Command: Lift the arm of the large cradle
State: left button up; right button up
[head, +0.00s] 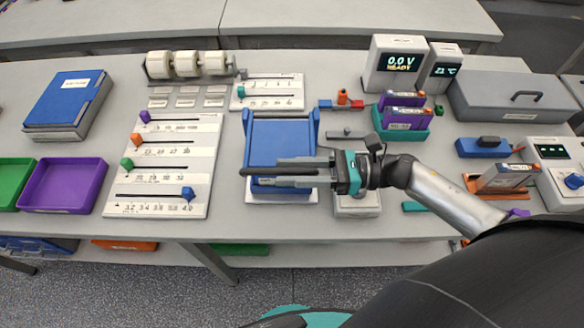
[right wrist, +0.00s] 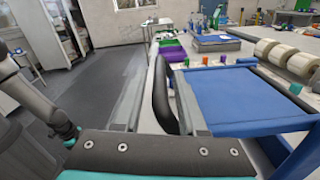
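The large cradle (head: 283,140) is blue, with a flat blue panel between two raised side pieces, and stands on a white base at the middle of the table. It also shows in the right wrist view (right wrist: 240,98). A dark rounded bar (head: 257,172) runs across its front side; in the right wrist view the bar (right wrist: 161,95) lies between my fingers. My right gripper (head: 277,172) reaches in from the right with its fingers apart, one on each side of the bar. Whether a finger touches the bar is unclear.
A slider board (head: 165,165) stands left of the cradle, with a purple tray (head: 62,186) beyond. White rollers (head: 187,64) stand behind. A small grey device (head: 357,203) sits under my right gripper. A teal holder with purple cells (head: 403,118) and a display box (head: 397,65) are behind right.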

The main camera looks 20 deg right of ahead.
grip_shut()
dwell(1.1)
